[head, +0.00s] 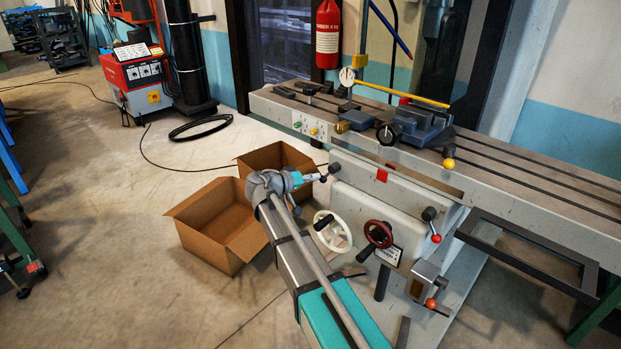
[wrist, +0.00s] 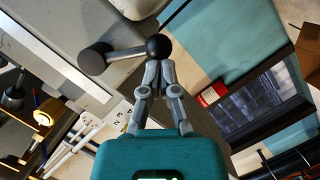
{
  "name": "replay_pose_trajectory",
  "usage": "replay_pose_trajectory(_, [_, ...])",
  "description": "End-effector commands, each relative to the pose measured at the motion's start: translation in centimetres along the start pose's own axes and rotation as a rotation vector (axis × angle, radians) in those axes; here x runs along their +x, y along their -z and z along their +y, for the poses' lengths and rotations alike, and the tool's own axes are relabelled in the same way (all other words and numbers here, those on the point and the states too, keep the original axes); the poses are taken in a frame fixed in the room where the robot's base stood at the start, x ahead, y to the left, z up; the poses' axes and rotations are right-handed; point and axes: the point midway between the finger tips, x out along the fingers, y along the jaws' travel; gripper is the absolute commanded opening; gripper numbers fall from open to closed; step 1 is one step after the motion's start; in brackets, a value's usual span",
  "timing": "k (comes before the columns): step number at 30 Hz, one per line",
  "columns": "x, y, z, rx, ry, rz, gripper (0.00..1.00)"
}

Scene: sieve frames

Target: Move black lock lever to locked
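The black lock lever (wrist: 120,51) shows in the wrist view as a dark round hub (wrist: 95,58), a short rod and a black ball knob (wrist: 158,47). The hub sits against the grey machine body, and the rod runs to the right towards the knob. My gripper (wrist: 159,66) has its two grey fingers drawn close together, with their tips at the lower side of the knob. The tips seem to hold the knob; the contact is partly hidden. In the head view my gripper (head: 313,178) meets the lever (head: 334,168) at the machine's left end.
The grey machine table (head: 540,180) carries a vise (head: 420,124) and a dial gauge (head: 347,76). A white handwheel (head: 332,231) and a red-rimmed wheel (head: 378,234) are just right of my arm. Two open cardboard boxes (head: 195,240) stand on the floor at left.

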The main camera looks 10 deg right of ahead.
Motion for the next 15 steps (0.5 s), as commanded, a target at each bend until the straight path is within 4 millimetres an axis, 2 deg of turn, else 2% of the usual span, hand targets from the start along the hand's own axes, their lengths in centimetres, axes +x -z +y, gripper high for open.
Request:
replay_pose_trajectory(1, [0.5,-0.4,0.2,0.004,-0.006,-0.013,0.00])
replay_pose_trajectory(8, [0.1,-0.1,0.3,0.004,-0.005,-0.013,0.00])
replay_pose_trajectory(15, [-1.4,1.3,0.3,0.002,-0.005,-0.007,0.00])
